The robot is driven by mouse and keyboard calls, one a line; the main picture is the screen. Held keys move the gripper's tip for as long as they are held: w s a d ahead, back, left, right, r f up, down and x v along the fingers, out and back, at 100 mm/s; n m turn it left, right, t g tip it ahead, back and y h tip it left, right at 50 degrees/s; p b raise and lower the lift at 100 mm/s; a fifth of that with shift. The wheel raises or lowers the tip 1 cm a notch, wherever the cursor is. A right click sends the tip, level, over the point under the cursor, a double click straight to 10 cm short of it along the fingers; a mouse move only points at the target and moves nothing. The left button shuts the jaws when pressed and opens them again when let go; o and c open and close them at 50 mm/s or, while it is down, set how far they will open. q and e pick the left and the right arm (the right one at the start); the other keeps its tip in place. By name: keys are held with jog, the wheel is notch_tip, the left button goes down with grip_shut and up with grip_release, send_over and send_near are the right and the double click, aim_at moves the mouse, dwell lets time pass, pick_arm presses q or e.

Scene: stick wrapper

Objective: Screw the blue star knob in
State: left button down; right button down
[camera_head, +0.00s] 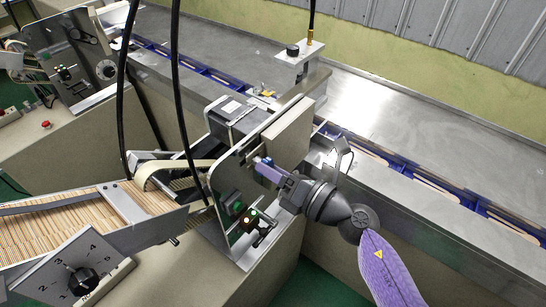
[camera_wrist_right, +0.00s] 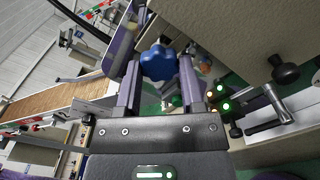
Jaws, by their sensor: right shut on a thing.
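The blue star knob (camera_wrist_right: 158,63) shows in the right wrist view between the two fingertips of my right gripper (camera_wrist_right: 158,72). The fingers are shut on its sides. In the head view my right gripper (camera_head: 265,168) reaches in from the lower right to the upright metal plate (camera_head: 228,190) of the machine, and its fingers mostly hide the knob there. How deep the knob sits in the plate cannot be seen. My left gripper is not in view.
Lit buttons (camera_head: 250,215) and a small clamp sit on the plate just below my right gripper. Black cables (camera_head: 183,90) hang in front of the machine. A tray of wooden sticks (camera_head: 85,220) lies at left, with a dial box (camera_head: 75,272) below it. A conveyor (camera_head: 420,165) runs behind.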

jog(key=m+p, duration=0.7)
jog(key=m, duration=0.6)
jog(key=shift+f+m, duration=0.1)
jog(key=shift+m, duration=0.2)
jog(key=shift+c, duration=1.8)
grip_release()
jog(key=shift+d, duration=0.1)
